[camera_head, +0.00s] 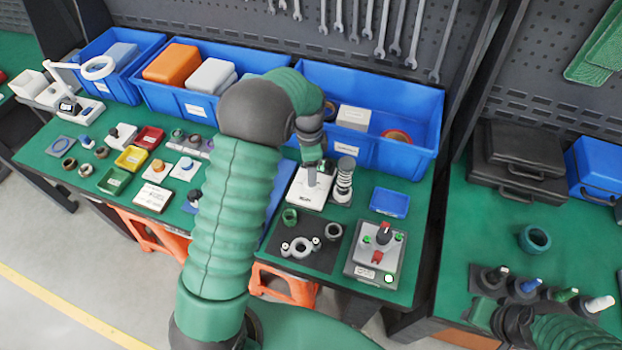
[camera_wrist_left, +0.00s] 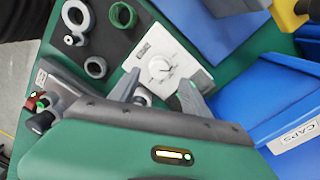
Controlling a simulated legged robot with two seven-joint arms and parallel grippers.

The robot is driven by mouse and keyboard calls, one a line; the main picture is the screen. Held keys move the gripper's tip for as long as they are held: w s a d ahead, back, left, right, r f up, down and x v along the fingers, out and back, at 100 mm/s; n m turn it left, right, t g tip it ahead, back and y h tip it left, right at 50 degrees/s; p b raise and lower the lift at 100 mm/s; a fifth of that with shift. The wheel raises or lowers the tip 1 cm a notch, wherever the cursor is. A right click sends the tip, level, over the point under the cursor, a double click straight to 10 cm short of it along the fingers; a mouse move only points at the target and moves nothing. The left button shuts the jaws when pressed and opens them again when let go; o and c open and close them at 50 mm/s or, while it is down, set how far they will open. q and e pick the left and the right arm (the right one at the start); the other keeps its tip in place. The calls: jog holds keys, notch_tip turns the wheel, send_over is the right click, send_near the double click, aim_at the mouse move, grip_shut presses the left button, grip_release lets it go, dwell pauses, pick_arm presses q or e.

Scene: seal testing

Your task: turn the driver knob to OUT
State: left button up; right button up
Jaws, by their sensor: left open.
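The white box (camera_wrist_left: 160,62) has a round white knob (camera_wrist_left: 160,68) with a dark pointer line; its lettering is too small to read. In the head view the box (camera_head: 303,194) sits on the green bench, partly hidden by my gripper. My left gripper (camera_wrist_left: 160,95) is open, its two grey fingers reaching toward the knob side of the box. The knob lies just beyond and between the fingertips, and I see no grip on it. In the head view my left gripper (camera_head: 312,176) points down over the box. My right gripper (camera_head: 492,318) is at the lower right; its fingers are unclear.
A spring-wrapped post (camera_head: 344,180) stands close beside the box. A dark mat (camera_head: 318,262) with rings lies in front. A grey control box (camera_head: 362,268) with red and black parts is at the right. Blue bins (camera_head: 415,156) line the back, and a small blue tray (camera_head: 390,202) lies right.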

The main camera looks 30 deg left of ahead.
pick_arm(q)
jog(key=f, duration=0.4)
jog(key=shift+s+a+f, duration=0.2)
jog(key=shift+a+f, duration=0.05)
jog(key=shift+f, duration=0.05)
jog(key=shift+d+f, duration=0.1)
jog(key=shift+f, duration=0.05)
jog(key=shift+d, duration=0.1)
jog(key=shift+c, duration=0.2)
jog(key=shift+d, duration=0.1)
jog(key=shift+c, duration=1.2)
grip_shut()
